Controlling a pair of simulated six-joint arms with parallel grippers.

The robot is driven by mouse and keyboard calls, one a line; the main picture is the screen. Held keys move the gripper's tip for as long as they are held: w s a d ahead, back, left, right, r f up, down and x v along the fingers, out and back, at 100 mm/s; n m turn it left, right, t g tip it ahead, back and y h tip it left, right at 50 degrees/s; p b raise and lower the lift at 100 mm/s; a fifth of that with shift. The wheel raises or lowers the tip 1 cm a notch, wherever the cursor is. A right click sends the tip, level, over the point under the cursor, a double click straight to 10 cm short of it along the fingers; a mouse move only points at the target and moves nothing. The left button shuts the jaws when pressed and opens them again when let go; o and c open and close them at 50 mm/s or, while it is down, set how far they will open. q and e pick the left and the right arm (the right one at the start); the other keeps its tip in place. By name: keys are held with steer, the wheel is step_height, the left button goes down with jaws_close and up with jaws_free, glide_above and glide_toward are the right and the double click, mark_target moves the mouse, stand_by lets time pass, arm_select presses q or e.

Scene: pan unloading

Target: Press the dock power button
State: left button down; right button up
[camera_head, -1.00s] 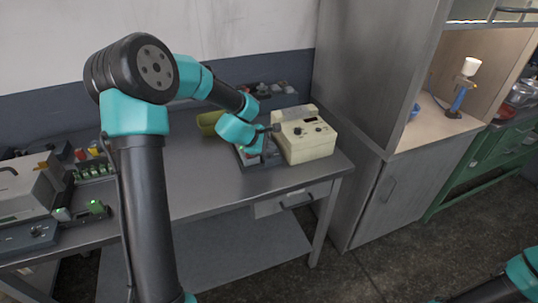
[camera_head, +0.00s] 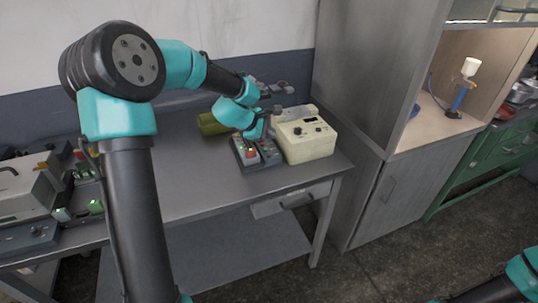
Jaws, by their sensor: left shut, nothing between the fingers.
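The dark dock (camera_head: 265,163) sits on the grey workbench, in front of and to the left of the cream box. A red button (camera_head: 250,154) shows on the left part of its top, with grey parts beside it. I cannot tell for sure which part is the power button. My left gripper (camera_head: 268,136) is shut and empty, just above and behind the dock, close to the cream box's left side. It looks apart from the red button. My right gripper is out of view; only a teal piece of my right arm shows at the lower right.
The cream box (camera_head: 306,142) with dark knobs stands at the bench's right end. A yellow-green container (camera_head: 210,123) is behind the dock. Devices with green lights (camera_head: 95,206) crowd the left. The bench (camera_head: 200,181) is clear in front of the dock.

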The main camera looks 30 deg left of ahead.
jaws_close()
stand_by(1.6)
